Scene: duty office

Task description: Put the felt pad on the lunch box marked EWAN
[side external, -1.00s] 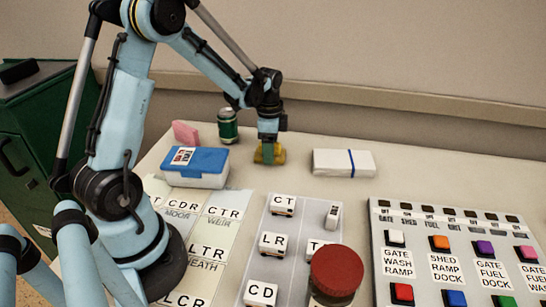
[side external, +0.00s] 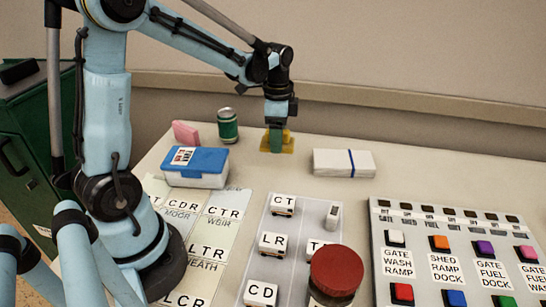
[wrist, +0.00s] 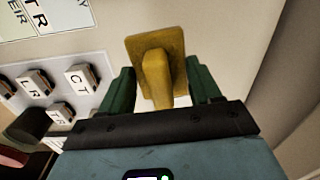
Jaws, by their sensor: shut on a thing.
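The yellow felt pad (side external: 289,145) is a square plate with a raised grip, at the back middle of the table. My gripper (side external: 276,140) is shut on it, with green fingers on either side of the grip. In the wrist view the pad (wrist: 136,52) shows between the fingertips (wrist: 156,85). I cannot tell whether it touches the table. The lunch box (side external: 198,178) has a blue lid and a pale body, and stands left of my gripper. Its lid bears a white and red label, too small to read surely.
A green can (side external: 228,125) and a pink block (side external: 186,134) stand behind the lunch box. A white bundle with a blue band (side external: 343,163) lies right of my gripper.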

